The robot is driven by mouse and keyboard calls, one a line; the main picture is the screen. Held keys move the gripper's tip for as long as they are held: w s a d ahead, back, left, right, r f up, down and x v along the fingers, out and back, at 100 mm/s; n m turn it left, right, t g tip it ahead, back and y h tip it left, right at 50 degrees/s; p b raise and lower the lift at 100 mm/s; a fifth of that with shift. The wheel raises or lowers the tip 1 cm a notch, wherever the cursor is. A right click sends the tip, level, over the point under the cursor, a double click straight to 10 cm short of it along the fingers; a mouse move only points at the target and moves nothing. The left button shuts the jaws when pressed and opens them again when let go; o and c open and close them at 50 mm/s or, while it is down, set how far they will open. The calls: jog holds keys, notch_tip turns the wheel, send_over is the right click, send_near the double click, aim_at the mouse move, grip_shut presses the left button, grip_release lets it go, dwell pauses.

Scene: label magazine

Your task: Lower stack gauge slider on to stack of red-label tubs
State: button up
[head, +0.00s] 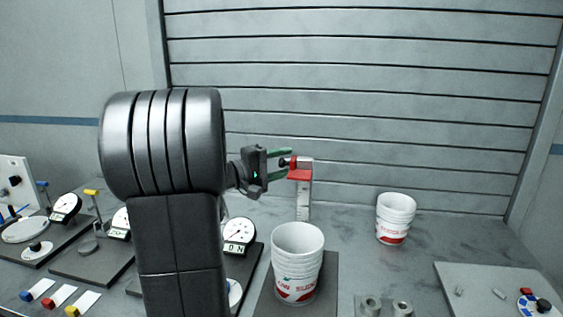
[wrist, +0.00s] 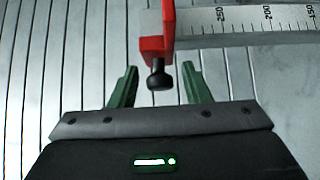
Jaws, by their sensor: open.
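The stack gauge is a pale upright scale (head: 304,203) behind the front stack of tubs. Its red slider (head: 300,174) sits near the top, well above the tubs. The slider also shows in the wrist view (wrist: 153,46), with a black knob (wrist: 159,76) pointing toward my gripper. The front stack of white red-label tubs (head: 297,250) stands on a dark base plate. My gripper (head: 287,163) is open at the slider's height. In the wrist view, its green fingers (wrist: 160,84) lie on either side of the knob, with gaps visible.
Dial instruments (head: 240,233) lie left of the gauge. Metal cylinders (head: 371,306) and a grey board (head: 480,285) are at the front right. A slatted wall (head: 360,90) rises behind.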

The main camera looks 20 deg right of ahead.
jog(key=c, duration=0.6)
notch_tip(320, 180, down, 13)
jog(key=b, duration=1.5)
jog(key=shift+b, duration=0.35)
jog(key=shift+c, duration=0.2)
jog(key=o, duration=0.6)
jog(key=shift+o, duration=0.2)
jog(key=v, duration=1.3)
jog(key=shift+s+a+b, duration=0.15)
jog(key=shift+a+b, duration=0.15)
jog(key=shift+a, duration=0.05)
